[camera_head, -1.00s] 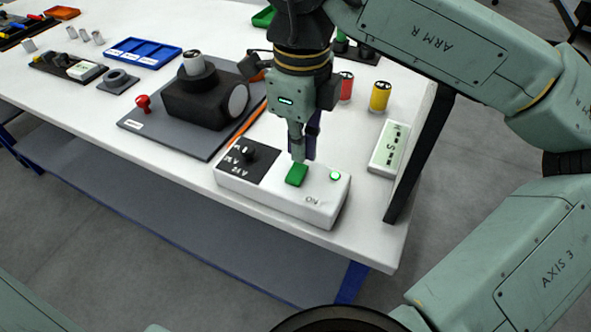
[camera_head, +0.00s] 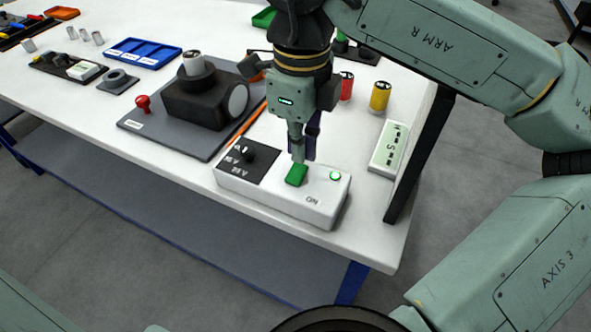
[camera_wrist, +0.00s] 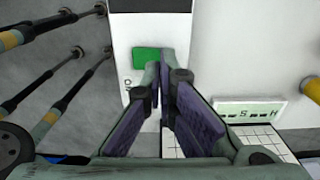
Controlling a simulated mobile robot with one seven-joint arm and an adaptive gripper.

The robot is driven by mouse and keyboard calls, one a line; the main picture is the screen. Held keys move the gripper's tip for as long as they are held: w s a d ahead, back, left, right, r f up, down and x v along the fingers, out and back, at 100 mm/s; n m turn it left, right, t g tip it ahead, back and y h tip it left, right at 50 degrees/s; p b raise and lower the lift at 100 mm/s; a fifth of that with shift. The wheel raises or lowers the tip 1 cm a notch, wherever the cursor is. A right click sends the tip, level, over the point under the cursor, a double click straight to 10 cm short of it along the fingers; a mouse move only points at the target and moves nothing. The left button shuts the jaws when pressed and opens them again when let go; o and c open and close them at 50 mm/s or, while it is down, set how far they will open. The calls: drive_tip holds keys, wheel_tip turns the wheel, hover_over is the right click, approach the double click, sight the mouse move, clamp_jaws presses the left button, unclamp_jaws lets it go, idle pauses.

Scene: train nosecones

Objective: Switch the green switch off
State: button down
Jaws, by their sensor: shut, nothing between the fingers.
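The green switch (camera_head: 296,174) is a rocker on the top of a white box (camera_head: 270,190) near the table's front edge. The word ON is printed on the box in front of it, and a small round green indicator (camera_head: 335,176) is to its right. My gripper (camera_head: 303,158) points down just behind the switch with its fingers together and empty. In the wrist view the green switch (camera_wrist: 145,58) is just beyond and left of my fingertips (camera_wrist: 162,68), which cover its right edge. I cannot tell whether they touch it.
A grey board (camera_head: 150,128) with a black block (camera_head: 205,97) lies behind to the left. Red (camera_head: 346,87) and yellow (camera_head: 380,96) cylinders and a labelled white block (camera_head: 389,148) are to the right.

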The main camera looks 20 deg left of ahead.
sight(298, 171)
drive_tip(key=shift+s+f+b, duration=0.15)
drive_tip(key=shift+f+b, duration=0.8)
drive_tip(key=shift+f, duration=0.15)
drive_tip(key=shift+s+f+b, duration=0.1)
drive_tip(key=shift+f+b, duration=0.85)
drive_tip(key=shift+f, duration=0.1)
drive_tip(key=shift+s+f+b, duration=0.2)
drive_tip(key=shift+f+b, duration=0.3)
drive_tip(key=shift+b, duration=0.1)
idle(0.5)
drive_tip(key=shift+r, duration=0.1)
idle(0.3)
drive_tip(key=shift+w+d+r+p, duration=0.1)
drive_tip(key=shift+w+r+p, duration=0.1)
drive_tip(key=shift+r+p, duration=0.55)
wheel_tip(298, 171, up, 5)
drive_tip(key=p, duration=0.3)
drive_tip(key=shift+w+r+p, duration=0.2)
drive_tip(key=shift+r+p, duration=0.1)
drive_tip(key=shift+p, duration=0.05)
